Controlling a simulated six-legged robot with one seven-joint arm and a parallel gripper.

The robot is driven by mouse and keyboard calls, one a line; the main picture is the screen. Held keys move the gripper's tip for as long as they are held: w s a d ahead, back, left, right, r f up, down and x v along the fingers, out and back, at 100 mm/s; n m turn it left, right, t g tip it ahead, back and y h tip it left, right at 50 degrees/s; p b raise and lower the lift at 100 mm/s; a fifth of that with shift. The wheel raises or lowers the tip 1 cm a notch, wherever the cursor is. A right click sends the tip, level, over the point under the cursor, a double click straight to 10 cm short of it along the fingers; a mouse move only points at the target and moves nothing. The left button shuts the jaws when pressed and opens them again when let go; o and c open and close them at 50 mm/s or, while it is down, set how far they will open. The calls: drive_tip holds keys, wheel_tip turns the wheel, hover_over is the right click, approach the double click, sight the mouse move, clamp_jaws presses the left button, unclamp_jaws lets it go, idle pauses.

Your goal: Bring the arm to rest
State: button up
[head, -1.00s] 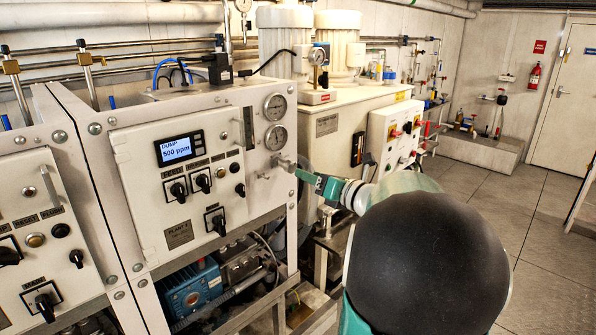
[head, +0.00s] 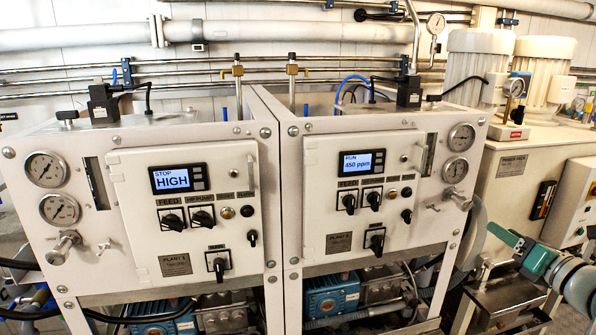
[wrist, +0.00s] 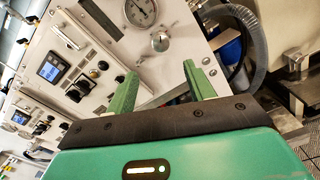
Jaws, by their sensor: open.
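My gripper (head: 497,232) shows at the right edge of the head view, in front of the right plant panel's side. Its green fingers point left, towards that panel's lower gauge side. In the wrist view my gripper (wrist: 160,74) has its two green fingers spread apart with nothing between them. A round metal valve knob (wrist: 160,42) shows beyond the fingertips, apart from them. In the head view the right panel's metal knob (head: 457,198) sits left of my gripper, with a visible space between.
The left plant panel's display (head: 178,179) reads STOP HIGH. The right panel's display (head: 358,163) reads RUN 450 ppm. Pressure gauges (head: 461,137) and a hose (head: 474,232) are near my gripper. A cream cabinet (head: 512,195) with motors stands at the right.

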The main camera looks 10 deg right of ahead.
drive_tip(key=a+f+n+g+y, duration=0.25)
drive_tip(key=a+n, duration=0.35)
drive_tip(key=a, duration=0.3)
drive_tip(key=a+f+n+g+y, duration=0.1)
drive_tip(key=a+n+g, duration=0.4)
drive_tip(key=a, duration=0.4)
drive_tip(key=a+f+n+g+y, duration=0.2)
drive_tip(key=a+n, duration=0.5)
drive_tip(key=a, duration=0.2)
drive_tip(key=s+a+f+n+g+h, duration=0.1)
drive_tip(key=s+a+n, duration=0.4)
drive_tip(key=n, duration=0.6)
drive_tip(key=s+a+f+n+g+h, duration=0.2)
drive_tip(key=s+a+n+h, duration=0.3)
drive_tip(key=n, duration=0.6)
drive_tip(key=shift+s+f+n, duration=0.2)
drive_tip(key=shift+f+n, duration=0.1)
drive_tip(key=shift+f, duration=0.55)
